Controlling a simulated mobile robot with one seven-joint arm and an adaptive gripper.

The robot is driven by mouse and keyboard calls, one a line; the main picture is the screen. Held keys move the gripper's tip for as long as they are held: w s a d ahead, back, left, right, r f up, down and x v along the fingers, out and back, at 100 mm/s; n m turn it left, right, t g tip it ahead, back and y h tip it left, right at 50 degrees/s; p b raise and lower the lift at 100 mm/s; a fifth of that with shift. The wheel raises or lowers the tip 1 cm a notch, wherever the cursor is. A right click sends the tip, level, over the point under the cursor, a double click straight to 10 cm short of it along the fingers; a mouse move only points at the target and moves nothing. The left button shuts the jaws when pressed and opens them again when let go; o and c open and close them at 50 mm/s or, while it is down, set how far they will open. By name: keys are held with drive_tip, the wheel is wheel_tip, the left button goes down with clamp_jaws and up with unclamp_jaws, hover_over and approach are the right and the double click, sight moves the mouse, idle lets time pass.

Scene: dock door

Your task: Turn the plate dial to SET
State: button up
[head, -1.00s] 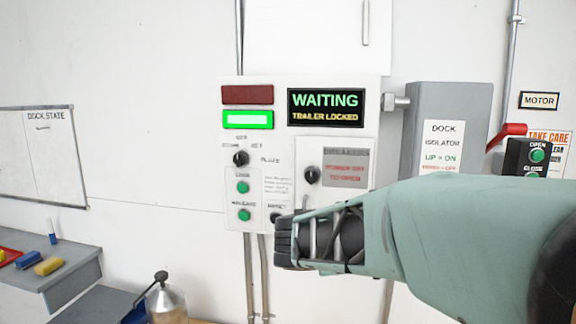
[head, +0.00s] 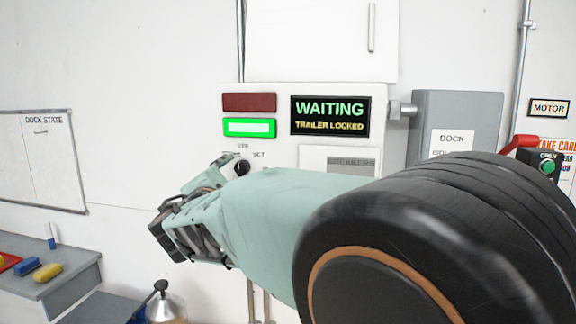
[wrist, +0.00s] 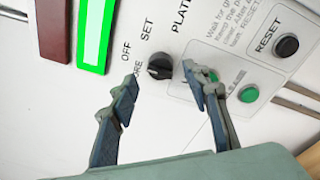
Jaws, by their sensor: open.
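The plate dial is a small black knob on the white control panel. In the wrist view the dial (wrist: 160,66) shows between my two fingertips, near the words OFF, SET and PLATE. In the head view the dial (head: 242,168) is at the panel's left side, just right of my fingers. My gripper (wrist: 160,77) is open, with one finger on each side of the dial in the picture. I cannot tell whether either finger touches it. The dial's pointer is too small to read.
The screen (head: 330,115) reads WAITING, TRAILER LOCKED. A green lamp (head: 249,128) is lit below a dark red one (head: 249,102). In the wrist view, green buttons (wrist: 249,94) and a black RESET button (wrist: 286,46) lie right of the dial. My arm hides the lower panel in the head view.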

sight(241, 168)
drive_tip(key=shift+w+d+p, duration=0.1)
drive_tip(key=shift+w+p, duration=0.2)
drive_tip(key=shift+w, duration=1.15)
drive_tip(key=shift+c, duration=0.2)
drive_tip(key=c, duration=1.1)
